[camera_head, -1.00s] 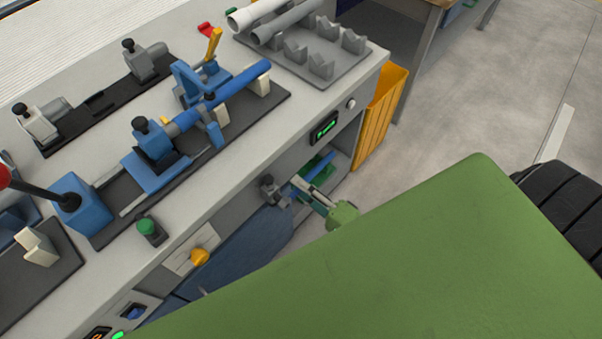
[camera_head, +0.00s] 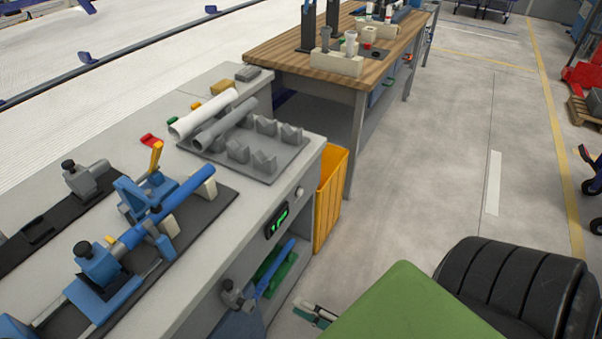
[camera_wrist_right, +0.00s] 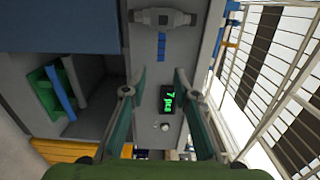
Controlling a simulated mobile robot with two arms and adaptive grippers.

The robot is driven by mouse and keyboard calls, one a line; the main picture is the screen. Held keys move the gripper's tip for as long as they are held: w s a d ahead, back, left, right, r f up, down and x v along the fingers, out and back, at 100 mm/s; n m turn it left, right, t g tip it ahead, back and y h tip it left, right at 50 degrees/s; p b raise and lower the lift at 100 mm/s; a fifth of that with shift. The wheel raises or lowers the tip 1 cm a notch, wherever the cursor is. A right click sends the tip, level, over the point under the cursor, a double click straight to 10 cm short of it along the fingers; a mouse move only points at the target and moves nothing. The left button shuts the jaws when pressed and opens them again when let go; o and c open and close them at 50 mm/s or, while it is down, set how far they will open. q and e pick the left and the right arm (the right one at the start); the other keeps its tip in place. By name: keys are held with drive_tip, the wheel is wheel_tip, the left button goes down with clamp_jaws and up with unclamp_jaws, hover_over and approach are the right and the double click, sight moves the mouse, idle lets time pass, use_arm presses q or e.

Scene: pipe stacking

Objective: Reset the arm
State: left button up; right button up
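My right gripper (camera_head: 314,313) shows only in part in the head view, low beside the bench front, with my green arm covering the rest. In the right wrist view my right gripper (camera_wrist_right: 160,82) has its two fingers spread apart with nothing between them. Its fingers frame the green-lit display (camera_wrist_right: 170,100) on the bench front. My left gripper is in neither view. A blue pipe (camera_head: 170,212) lies in the blue clamp fixture on the bench.
The bench (camera_head: 185,290) has an open shelf holding a green holder (camera_head: 277,274). A yellow bin (camera_head: 329,200) stands at the bench's end. A wooden table (camera_head: 290,65) stands beyond.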

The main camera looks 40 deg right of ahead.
idle(0.3)
drive_tip(key=s+d+f+n+g+h, duration=0.1)
drive_tip(key=s+f+n+g+h, duration=0.2)
drive_tip(key=f, duration=0.7)
drive_tip(key=s+d+f+n+g+h, duration=0.1)
drive_tip(key=f+n+g, duration=0.35)
drive_tip(key=f, duration=0.65)
drive_tip(key=s+a+f+n+g+h, duration=0.1)
drive_tip(key=s+f+n+g, duration=0.3)
drive_tip(key=s+f, duration=0.3)
drive_tip(key=s+a+f+n+g+h, duration=0.1)
drive_tip(key=s+a+f+n+g, duration=0.1)
drive_tip(key=s+f+n+g, duration=0.2)
drive_tip(key=s+f+n, duration=0.1)
drive_tip(key=s+f, duration=0.2)
drive_tip(key=s, duration=0.5)
drive_tip(key=shift+s+a+f, duration=0.2)
drive_tip(key=shift+s+a, duration=0.05)
drive_tip(key=shift+s, duration=0.05)
